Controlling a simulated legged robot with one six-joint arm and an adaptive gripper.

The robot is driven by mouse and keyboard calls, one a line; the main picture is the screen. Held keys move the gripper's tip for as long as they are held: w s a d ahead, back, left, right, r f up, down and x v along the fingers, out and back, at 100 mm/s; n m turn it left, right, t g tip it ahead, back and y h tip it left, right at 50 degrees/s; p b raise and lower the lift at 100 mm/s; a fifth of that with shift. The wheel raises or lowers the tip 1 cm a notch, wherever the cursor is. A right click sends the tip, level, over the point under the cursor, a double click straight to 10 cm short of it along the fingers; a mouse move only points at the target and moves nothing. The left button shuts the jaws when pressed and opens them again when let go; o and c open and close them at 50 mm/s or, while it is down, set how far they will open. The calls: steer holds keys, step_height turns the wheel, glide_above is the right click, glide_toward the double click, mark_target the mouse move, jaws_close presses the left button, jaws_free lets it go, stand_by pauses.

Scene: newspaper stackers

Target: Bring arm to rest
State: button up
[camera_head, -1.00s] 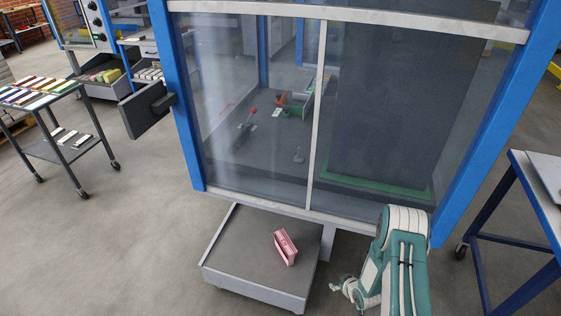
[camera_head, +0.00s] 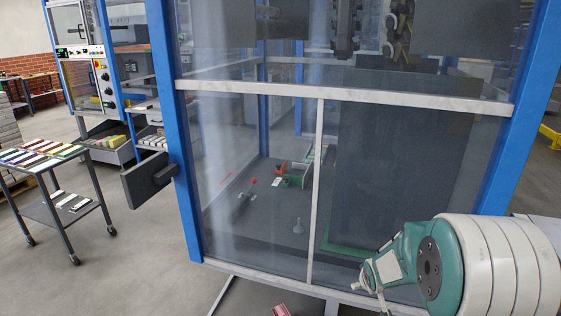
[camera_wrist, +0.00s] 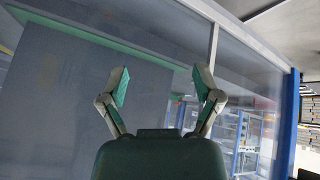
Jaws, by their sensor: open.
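My gripper (camera_wrist: 161,88) shows in the wrist view with its two fingers spread apart and nothing between them. Beyond the fingers is the glass front of the machine. In the head view my green and white arm is at the lower right, in front of the blue-framed glass machine (camera_head: 320,97). The gripper's fingers cannot be made out clearly in that view.
A pink block (camera_head: 281,311) shows at the bottom edge of the head view. A dark control box (camera_head: 150,180) juts from the machine's left post. A cart (camera_head: 62,210) with colourful stacks stands at the left, with open floor between it and the machine.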

steer(key=s+a+r+m, duration=0.2)
steer(key=s+a+r, duration=0.2)
steer(key=s+r, duration=0.95)
steer(key=s+a+r, duration=0.2)
steer(key=s+r, duration=0.1)
steer(key=s, duration=0.5)
steer(key=s+a+r+g+y, duration=0.1)
steer(key=s+a+r, duration=0.1)
steer(key=s, duration=0.6)
steer(key=shift+r+m, duration=0.4)
steer(key=shift+r, duration=0.5)
